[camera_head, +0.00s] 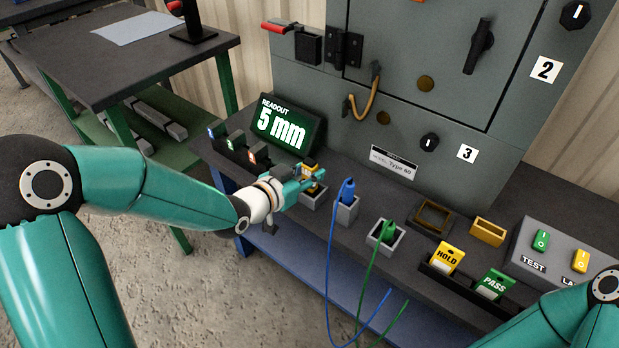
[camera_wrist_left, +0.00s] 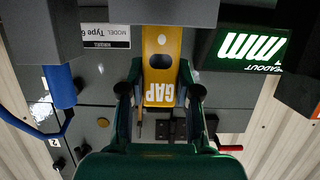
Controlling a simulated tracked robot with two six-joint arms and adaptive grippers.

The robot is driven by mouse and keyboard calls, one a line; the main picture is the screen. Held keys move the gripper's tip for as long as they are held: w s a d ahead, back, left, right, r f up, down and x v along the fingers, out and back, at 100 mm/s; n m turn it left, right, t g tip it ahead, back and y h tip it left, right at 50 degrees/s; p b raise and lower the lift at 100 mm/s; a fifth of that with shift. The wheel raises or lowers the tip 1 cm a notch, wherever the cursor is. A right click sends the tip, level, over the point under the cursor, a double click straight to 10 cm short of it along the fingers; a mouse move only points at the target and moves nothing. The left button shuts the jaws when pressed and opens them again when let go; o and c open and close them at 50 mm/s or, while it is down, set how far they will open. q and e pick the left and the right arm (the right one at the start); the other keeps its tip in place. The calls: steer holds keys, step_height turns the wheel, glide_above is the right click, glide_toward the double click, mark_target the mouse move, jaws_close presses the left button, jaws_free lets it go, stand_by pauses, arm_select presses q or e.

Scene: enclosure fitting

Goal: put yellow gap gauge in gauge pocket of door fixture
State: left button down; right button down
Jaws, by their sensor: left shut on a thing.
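The yellow gap gauge (camera_wrist_left: 160,70), lettered GAP, stands between the fingers of my left gripper (camera_wrist_left: 160,105), which is shut on it. In the head view the gauge (camera_head: 311,163) shows as a yellow and dark piece at the tip of my left gripper (camera_head: 306,178). It is directly over a small grey open box (camera_head: 314,196) on the bench. In the wrist view its far end meets a grey box edge (camera_wrist_left: 195,12); I cannot tell how deep it sits. My right gripper is out of view; only its arm shows at the lower right.
A blue plug (camera_head: 347,188) and a green plug (camera_head: 388,231) with cables stand in grey boxes to the right. The readout (camera_head: 284,125) shows 5 mm behind the gripper. Several small black holders (camera_head: 235,141) stand left. The grey cabinet (camera_head: 400,90) rises behind.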

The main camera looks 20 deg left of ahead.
arm_select(q)
steer(key=shift+f, duration=0.45)
steer(key=c, duration=0.8)
jaws_free()
steer(key=b+v, duration=0.4)
steer(key=v, duration=0.8)
